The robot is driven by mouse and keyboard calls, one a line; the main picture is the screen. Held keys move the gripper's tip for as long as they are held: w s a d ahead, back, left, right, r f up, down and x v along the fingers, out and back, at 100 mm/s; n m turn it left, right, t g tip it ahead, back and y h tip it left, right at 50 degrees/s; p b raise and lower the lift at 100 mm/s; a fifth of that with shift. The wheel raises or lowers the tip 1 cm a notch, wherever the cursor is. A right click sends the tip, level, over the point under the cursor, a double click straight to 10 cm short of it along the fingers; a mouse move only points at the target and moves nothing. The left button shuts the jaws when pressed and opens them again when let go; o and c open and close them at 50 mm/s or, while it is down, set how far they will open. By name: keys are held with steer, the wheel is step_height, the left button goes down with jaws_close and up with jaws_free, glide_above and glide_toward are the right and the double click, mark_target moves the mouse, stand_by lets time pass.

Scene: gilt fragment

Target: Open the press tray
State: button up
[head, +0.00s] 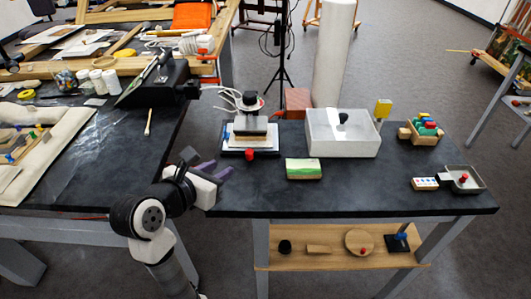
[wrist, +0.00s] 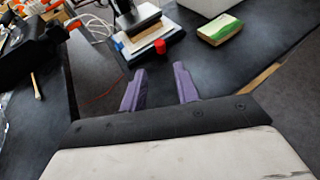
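In the wrist view the press (wrist: 143,28) and red knob (wrist: 160,46) are straight ahead of the fingers. My gripper (head: 217,170) is at the table's left front, left of and nearer than the knob. Its purple fingers are apart with nothing between them (wrist: 160,75). How far the tray sits out is unclear.
A green-topped block (head: 303,169) lies right of the press. A white open box (head: 343,133) stands behind it. A wooden crate (head: 424,133) and a grey tray (head: 463,179) are at the right. The table's front middle is clear. A cluttered bench (head: 100,150) is at left.

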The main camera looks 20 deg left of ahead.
mark_target(248, 153)
steer(key=p+x, duration=0.2)
steer(key=x, duration=1.1)
steer(key=shift+w+f+p, duration=0.25)
steer(key=shift+p, duration=0.15)
jaws_close()
